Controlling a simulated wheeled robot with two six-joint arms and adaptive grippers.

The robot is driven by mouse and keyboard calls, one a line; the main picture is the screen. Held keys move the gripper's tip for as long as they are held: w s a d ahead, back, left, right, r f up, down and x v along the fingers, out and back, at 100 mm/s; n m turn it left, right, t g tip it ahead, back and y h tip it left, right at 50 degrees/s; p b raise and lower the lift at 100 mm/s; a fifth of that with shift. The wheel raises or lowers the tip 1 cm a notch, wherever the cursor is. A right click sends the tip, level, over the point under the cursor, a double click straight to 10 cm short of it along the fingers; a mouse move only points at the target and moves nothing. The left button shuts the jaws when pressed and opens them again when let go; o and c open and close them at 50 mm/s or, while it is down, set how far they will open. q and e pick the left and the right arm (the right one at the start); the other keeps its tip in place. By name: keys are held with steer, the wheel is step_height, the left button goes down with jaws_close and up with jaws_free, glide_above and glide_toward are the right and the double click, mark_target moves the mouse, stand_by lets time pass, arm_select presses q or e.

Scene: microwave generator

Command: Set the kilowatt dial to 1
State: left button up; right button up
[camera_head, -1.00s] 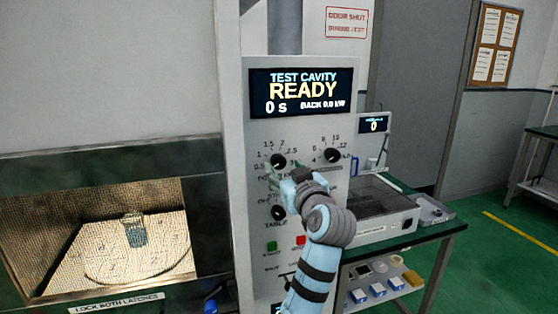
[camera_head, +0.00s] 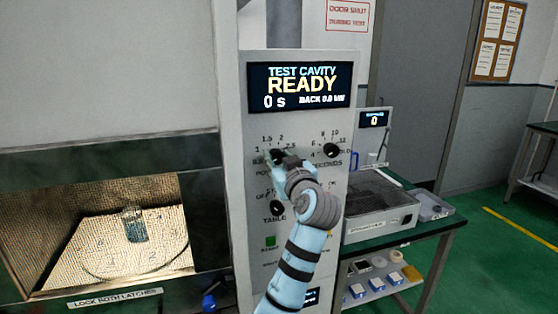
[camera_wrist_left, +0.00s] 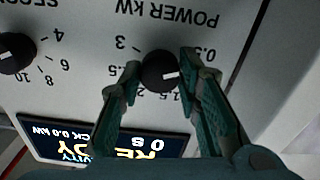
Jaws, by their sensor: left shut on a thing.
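The kilowatt dial is a round black knob (camera_head: 277,156) at the upper left of the grey control panel (camera_head: 258,230). In the left wrist view, which is upside down, the knob (camera_wrist_left: 160,70) sits between the two green fingers of my left gripper (camera_wrist_left: 161,68), which is shut on it. A white pointer mark on the knob faces the right-hand finger. In the head view the left gripper (camera_head: 279,160) covers part of the knob. My right gripper is not in view.
The SECONDS knob (camera_head: 331,150) is to the right and the TABLE knob (camera_head: 277,208) is below. The display (camera_head: 300,87) reads READY, 0 s. A green button (camera_head: 270,241) is lower down.

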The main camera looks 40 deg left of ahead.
arm_select(q)
steer(key=shift+r+m+p, duration=0.2)
steer(key=shift+m+p, duration=0.85)
steer(key=shift+m, duration=0.05)
steer(key=m+p, duration=0.3)
steer(key=shift+m+p, duration=1.45)
steer(key=shift+m, duration=0.35)
steer(key=shift+f, duration=0.1)
steer(key=o, duration=1.1)
steer(key=shift+o, duration=0.2)
steer(key=shift+f, duration=0.1)
